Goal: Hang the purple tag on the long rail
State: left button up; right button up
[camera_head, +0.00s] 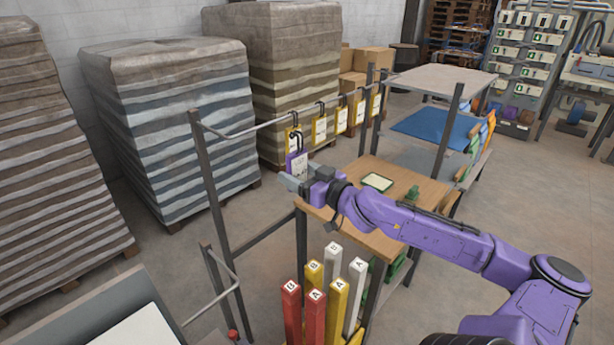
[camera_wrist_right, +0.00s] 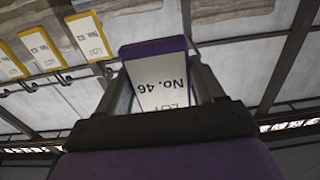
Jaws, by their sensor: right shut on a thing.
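The purple tag (camera_head: 297,164) has a white label and a dark hook at its top. It hangs upright in my right gripper (camera_head: 296,182), which is shut on its lower part. In the right wrist view the tag (camera_wrist_right: 160,78) reads No. 46 between the fingers. The long rail (camera_head: 258,126) is a grey bar between dark posts. In the head view the tag's hook shows just below the rail, in front of the nearest yellow tag (camera_head: 288,139). I cannot tell whether the hook touches the rail. My left gripper is out of view.
Several yellow-edged tags, such as one at the middle (camera_head: 319,130), hang along the rail's right part; its left part is bare. A shorter, lower rail (camera_head: 222,267) stands front left. A wooden table (camera_head: 420,190) and upright coloured bars (camera_head: 312,305) stand near my right arm.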

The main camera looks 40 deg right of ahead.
jog(key=w, duration=0.4)
jog(key=shift+w+a, duration=0.1)
jog(key=shift+a, duration=0.1)
jog(key=w+f+b, duration=0.2)
jog(key=w+b, duration=0.9)
jog(key=shift+w+a+f+b, duration=0.2)
jog(key=shift+a+b, duration=0.15)
jog(key=shift+a, duration=0.05)
dwell(0.3)
jog(key=o, duration=1)
jog(key=shift+o, duration=0.2)
jog(key=shift+s, duration=0.1)
